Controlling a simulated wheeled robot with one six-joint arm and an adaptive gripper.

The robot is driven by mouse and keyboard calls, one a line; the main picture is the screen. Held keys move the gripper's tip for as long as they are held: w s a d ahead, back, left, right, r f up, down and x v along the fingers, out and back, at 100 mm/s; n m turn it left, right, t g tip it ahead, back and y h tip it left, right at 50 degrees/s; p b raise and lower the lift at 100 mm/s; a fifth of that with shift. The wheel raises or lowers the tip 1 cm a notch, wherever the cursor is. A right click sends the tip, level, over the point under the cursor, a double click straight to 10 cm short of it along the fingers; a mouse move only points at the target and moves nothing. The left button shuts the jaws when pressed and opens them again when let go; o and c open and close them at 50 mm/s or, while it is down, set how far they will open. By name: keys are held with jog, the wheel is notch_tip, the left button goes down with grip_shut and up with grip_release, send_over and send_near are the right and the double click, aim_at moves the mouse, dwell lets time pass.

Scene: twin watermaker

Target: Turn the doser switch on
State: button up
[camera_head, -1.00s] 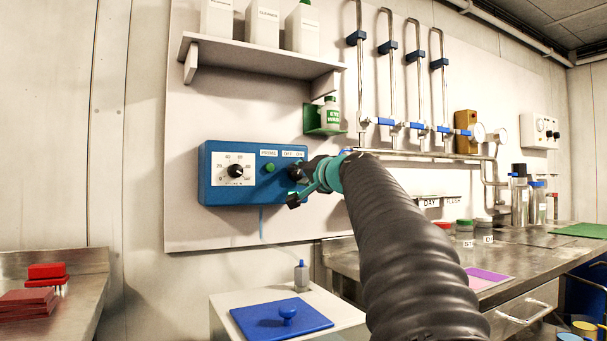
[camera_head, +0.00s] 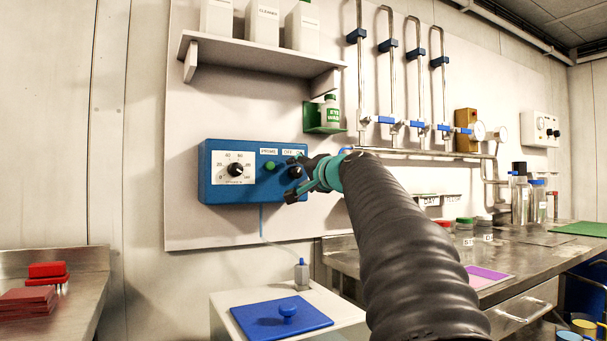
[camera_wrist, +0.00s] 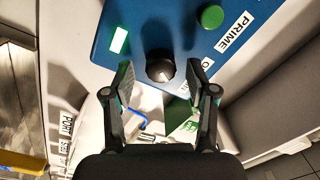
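The doser (camera_head: 215,190) is a blue box on the wall panel, with a white dial, a green PRIME button (camera_head: 269,166) and a black switch knob (camera_head: 295,172) at its right. The knob shows whole in the wrist view (camera_wrist: 160,66), with a bright green lit rectangle (camera_wrist: 118,40) on the blue face beside it. My gripper (camera_head: 293,178) is at the doser's right end. In the wrist view my gripper (camera_wrist: 161,82) is open, its fingertips on either side of the knob with visible gaps. The switch's exact pointing direction is hard to tell.
A shelf (camera_head: 260,57) with white bottles is above the doser. Below stands a white cabinet with a blue lid (camera_head: 282,319) and a small bottle (camera_head: 301,273). A metal counter (camera_head: 530,240) is at right.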

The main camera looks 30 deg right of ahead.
jog(key=shift+s, duration=0.2)
jog(key=s, duration=1.1)
jog(key=shift+s+d+f, duration=0.15)
jog(key=shift+s+d, duration=0.15)
